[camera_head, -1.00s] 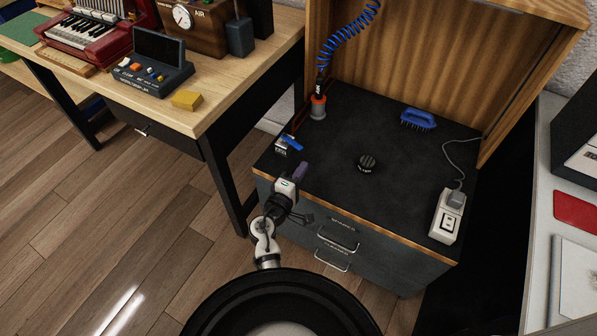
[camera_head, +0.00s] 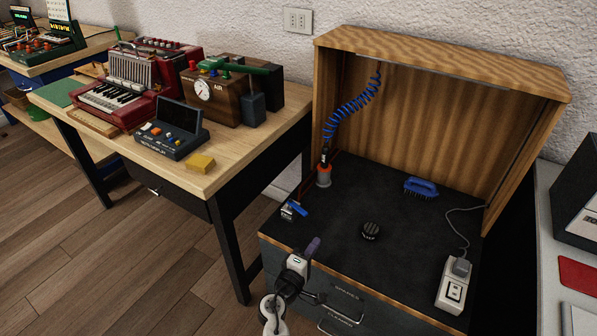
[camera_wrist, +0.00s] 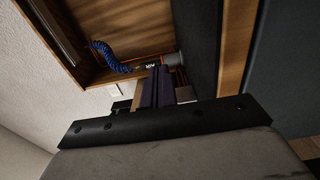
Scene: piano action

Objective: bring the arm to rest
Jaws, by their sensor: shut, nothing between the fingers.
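My gripper (camera_head: 312,246) is shut and empty in the head view. It is at the front left edge of the dark-topped cabinet (camera_head: 400,265), its fingers pointing up and toward the back. In the wrist view the dark fingers (camera_wrist: 158,86) are together in the middle, with the cabinet's wooden hood behind them. My arm comes up from the bottom of the head view, in front of the cabinet's drawers.
On the cabinet are a blue-handled valve (camera_head: 297,208), an air nozzle (camera_head: 324,172) on a blue coil hose, a black knob (camera_head: 370,231), a blue brush (camera_head: 421,187) and a white switch box (camera_head: 453,287). A wooden workbench (camera_head: 235,165) stands left, bearing an accordion (camera_head: 135,85).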

